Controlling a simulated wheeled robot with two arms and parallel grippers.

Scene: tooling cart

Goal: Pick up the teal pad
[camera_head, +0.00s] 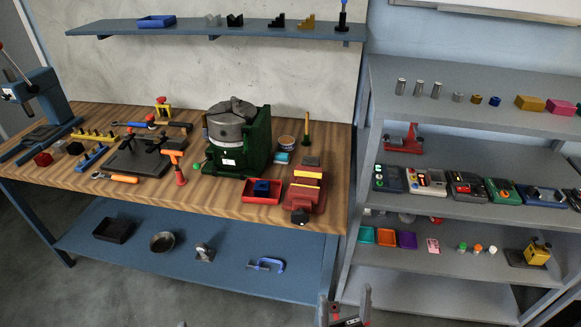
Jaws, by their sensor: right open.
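A flat teal square piece (366,235), which looks like the teal pad, lies at the left end of a lower shelf of the grey rack. It is next to an orange square (386,237) and a purple square (407,240). A small teal block (281,158) also sits on the wooden bench, in front of a round tin. My right gripper (345,301) shows at the bottom edge, with its two fingers apart and nothing seen between them. It is below and apart from the teal square. My left gripper is not in view.
The grey rack's front post (355,225) stands just left of the teal square, and a shelf (470,202) carrying devices is above it. The bottom shelf (430,290) looks largely clear.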

